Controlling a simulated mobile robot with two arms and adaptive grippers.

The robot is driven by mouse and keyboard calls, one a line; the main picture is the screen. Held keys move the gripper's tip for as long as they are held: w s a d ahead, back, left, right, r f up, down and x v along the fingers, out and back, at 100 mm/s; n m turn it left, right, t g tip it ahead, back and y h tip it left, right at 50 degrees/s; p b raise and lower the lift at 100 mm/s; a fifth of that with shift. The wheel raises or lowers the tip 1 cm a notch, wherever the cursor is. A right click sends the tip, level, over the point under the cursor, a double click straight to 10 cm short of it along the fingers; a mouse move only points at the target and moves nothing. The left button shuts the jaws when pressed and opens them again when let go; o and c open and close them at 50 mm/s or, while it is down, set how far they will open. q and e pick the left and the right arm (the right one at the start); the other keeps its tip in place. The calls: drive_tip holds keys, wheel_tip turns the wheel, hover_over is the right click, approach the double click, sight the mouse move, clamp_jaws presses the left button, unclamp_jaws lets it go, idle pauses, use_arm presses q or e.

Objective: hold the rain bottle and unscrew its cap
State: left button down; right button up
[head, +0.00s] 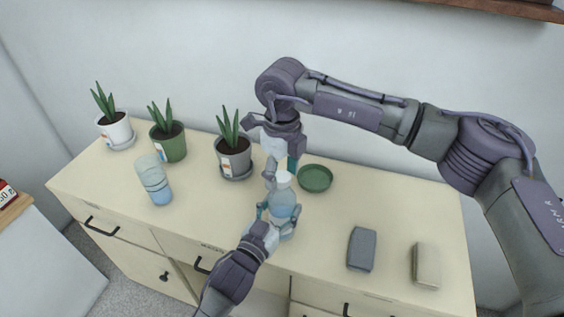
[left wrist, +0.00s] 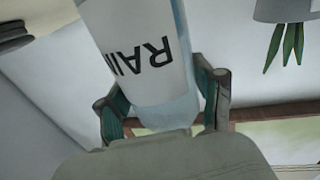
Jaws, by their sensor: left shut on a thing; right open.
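The rain bottle (head: 287,199) is pale blue and stands upright near the front middle of the cabinet top, with a white cap (head: 283,180). My left gripper (head: 278,218) is shut around its body from the front. In the left wrist view the bottle (left wrist: 183,58) sits between the teal-padded fingers (left wrist: 165,118); part of its label lettering shows and the cap is out of frame. My right gripper (head: 281,168) is open and points down just above the cap, with its fingers apart. Whether a finger touches the cap I cannot tell.
Potted plants (head: 115,129), (head: 168,142), (head: 234,157) line the back left. A clear and blue tumbler (head: 154,181) stands left. A green dish (head: 316,178) lies right of the bottle. A grey block (head: 361,248) and a beige block (head: 426,265) lie at front right.

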sight(282, 176)
use_arm(q)
drive_tip(key=shift+f, duration=0.1)
use_arm(e)
drive_tip(key=shift+f, duration=0.1)
clamp_jaws()
idle(0.5)
idle(0.3)
drive_tip(key=shift+r, duration=1.15)
drive_tip(key=shift+r, duration=2)
use_arm(q)
drive_tip(key=shift+c, duration=0.4)
unclamp_jaws()
